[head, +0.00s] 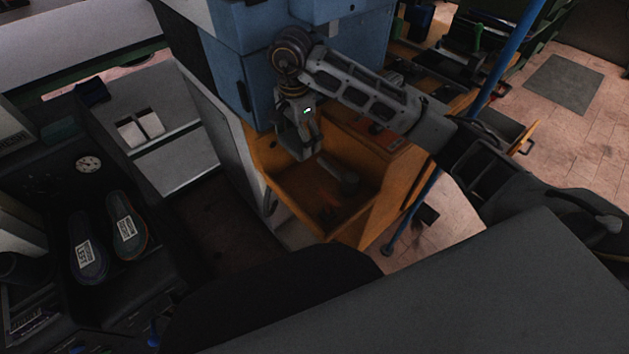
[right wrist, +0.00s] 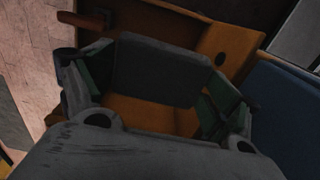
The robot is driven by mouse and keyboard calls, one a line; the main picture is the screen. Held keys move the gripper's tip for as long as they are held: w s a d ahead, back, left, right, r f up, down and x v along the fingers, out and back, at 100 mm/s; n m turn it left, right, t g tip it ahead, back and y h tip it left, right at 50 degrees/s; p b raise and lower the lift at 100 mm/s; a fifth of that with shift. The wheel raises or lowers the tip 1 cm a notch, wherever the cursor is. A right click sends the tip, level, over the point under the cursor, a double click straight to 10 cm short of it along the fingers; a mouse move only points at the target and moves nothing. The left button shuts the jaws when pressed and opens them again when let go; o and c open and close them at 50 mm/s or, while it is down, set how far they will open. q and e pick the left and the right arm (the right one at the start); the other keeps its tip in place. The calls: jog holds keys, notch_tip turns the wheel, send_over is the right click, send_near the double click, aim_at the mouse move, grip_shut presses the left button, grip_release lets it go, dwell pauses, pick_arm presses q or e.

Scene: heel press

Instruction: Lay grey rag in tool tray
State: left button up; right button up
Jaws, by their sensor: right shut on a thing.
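My right gripper (head: 303,148) points down over the orange tool tray (head: 378,208), on the tray's left side in the head view. In the right wrist view, its green-padded fingers (right wrist: 160,90) stand on either side of a dark grey slab-like thing (right wrist: 160,70), which I take to be the folded grey rag; they are shut on it. In the head view the rag is hard to tell from the grey fingers. Orange tray surface shows below the rag in the wrist view. My left gripper is not in view.
A dark hammer-like tool (head: 347,183) lies in the tray. A blue cabinet (head: 255,85) rises behind it, and a blue pole (head: 425,200) stands at its right. Two labelled soles (head: 125,225) lie on the dark machine at left, below a round gauge (head: 88,164).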

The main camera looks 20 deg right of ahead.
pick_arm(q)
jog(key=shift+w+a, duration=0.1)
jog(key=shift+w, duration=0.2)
pick_arm(e)
jog(key=shift+w+a, duration=0.1)
jog(key=shift+w, duration=0.15)
send_over(300, 185)
notch_tip(300, 185, down, 13)
jog(key=shift+s+r+b, duration=0.1)
jog(key=shift+b, duration=0.35)
jog(key=shift+f, duration=0.6)
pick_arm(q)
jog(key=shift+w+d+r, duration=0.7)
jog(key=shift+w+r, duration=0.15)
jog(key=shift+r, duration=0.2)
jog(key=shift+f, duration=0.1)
pick_arm(e)
jog(key=shift+f, duration=0.15)
